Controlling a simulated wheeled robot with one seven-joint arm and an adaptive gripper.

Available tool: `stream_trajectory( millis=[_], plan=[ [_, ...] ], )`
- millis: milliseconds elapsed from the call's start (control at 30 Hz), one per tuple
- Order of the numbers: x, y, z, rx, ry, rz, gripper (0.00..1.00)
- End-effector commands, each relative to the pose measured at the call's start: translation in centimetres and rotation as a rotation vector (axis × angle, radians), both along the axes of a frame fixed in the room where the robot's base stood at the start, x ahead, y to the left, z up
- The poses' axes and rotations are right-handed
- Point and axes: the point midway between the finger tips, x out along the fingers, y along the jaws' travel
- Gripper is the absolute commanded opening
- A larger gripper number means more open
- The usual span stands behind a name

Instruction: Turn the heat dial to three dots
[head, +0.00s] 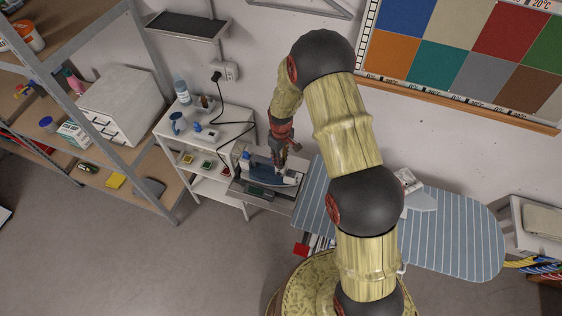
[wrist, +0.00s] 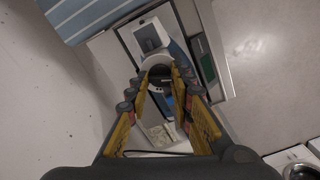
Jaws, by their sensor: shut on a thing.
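The iron (head: 270,175), with a dark blue body and a pale sole, lies on a grey stand at the right end of the white shelf unit. My gripper (head: 280,163) reaches down onto it from above. In the wrist view, my gripper's (wrist: 158,80) yellow-padded fingers stand on both sides of the round heat dial (wrist: 158,66), which has a pale rim and a dark middle. The fingers are shut on the dial. The dot marks and the pointer are too small or hidden to read.
A striped ironing board (head: 450,233) stands right of the iron. The white shelf unit (head: 232,125) to the left bears a blue mug (head: 178,123) and a bottle (head: 182,91). A black cable runs to the wall socket (head: 229,71). Open floor lies in front.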

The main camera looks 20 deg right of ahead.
Motion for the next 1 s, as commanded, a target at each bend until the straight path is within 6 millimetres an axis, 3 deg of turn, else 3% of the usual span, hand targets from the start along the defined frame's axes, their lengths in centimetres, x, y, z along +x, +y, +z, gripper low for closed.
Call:
stream_trajectory(
  millis=[333,800,833,1000],
  plan=[
    [0.07,0.0,-0.02,0.0,-0.002,-0.128,0.0],
    [0.08,0.02,0.08,0.0,-0.002,-0.143,0.0],
    [0.08,0.02,0.08,0.0,-0.002,-0.143,0.24],
    [0.06,0.01,0.06,0.0,-0.001,-0.143,0.33]
  ],
)
